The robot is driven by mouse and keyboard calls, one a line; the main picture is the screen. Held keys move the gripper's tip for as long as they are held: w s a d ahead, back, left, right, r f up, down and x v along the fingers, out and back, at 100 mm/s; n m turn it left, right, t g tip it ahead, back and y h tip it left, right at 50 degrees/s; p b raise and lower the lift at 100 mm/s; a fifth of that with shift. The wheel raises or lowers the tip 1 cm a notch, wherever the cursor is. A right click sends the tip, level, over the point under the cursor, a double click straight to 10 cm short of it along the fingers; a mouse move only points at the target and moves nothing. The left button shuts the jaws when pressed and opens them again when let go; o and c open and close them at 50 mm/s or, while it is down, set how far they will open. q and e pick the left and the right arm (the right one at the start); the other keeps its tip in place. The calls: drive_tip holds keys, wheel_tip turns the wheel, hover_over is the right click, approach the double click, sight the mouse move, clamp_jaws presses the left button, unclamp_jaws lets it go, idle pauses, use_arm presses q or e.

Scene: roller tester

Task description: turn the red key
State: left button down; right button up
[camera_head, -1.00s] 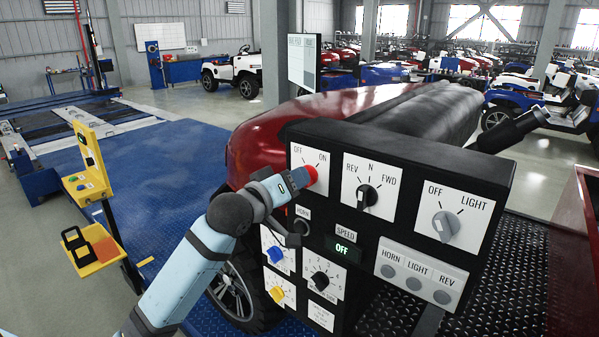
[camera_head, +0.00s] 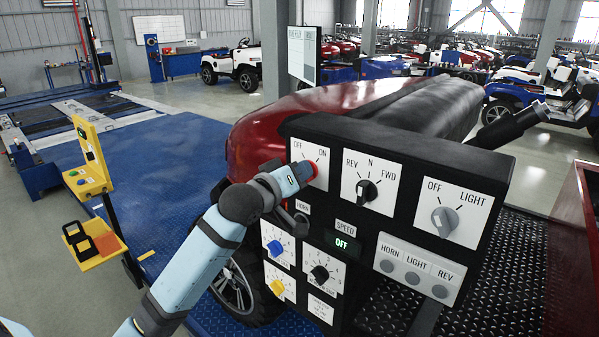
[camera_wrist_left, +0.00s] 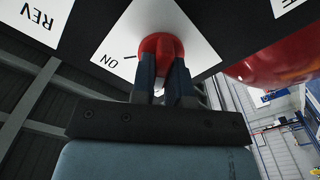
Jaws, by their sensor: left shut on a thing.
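The red key (camera_head: 313,169) is a round red knob on a white OFF/ON plate (camera_head: 322,156) at the upper left of the black control panel (camera_head: 405,150). My left gripper (camera_head: 305,173) reaches it from the left and is shut on it. In the left wrist view the red key (camera_wrist_left: 161,45) sits between the two dark fingers of the gripper (camera_wrist_left: 163,75), with the ON mark beside it. The fingers hide part of the key, so its exact angle is unclear. The speed display (camera_head: 342,244) reads OFF. My right gripper is not in view.
The panel also carries a REV/N/FWD knob (camera_head: 366,191), a grey light knob (camera_head: 444,222), a blue knob (camera_head: 275,247), a yellow knob (camera_head: 277,288) and a button plate (camera_head: 418,270). A yellow stand (camera_head: 92,172) stands at left. A red vehicle (camera_head: 265,140) is behind the panel.

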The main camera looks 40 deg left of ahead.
use_arm(q)
drive_tip(key=shift+m, duration=0.4)
drive_tip(key=m, duration=1.3)
drive_tip(key=shift+d, duration=0.35)
drive_tip(key=c, duration=1.1)
unclamp_jaws()
drive_tip(key=shift+s, duration=0.1)
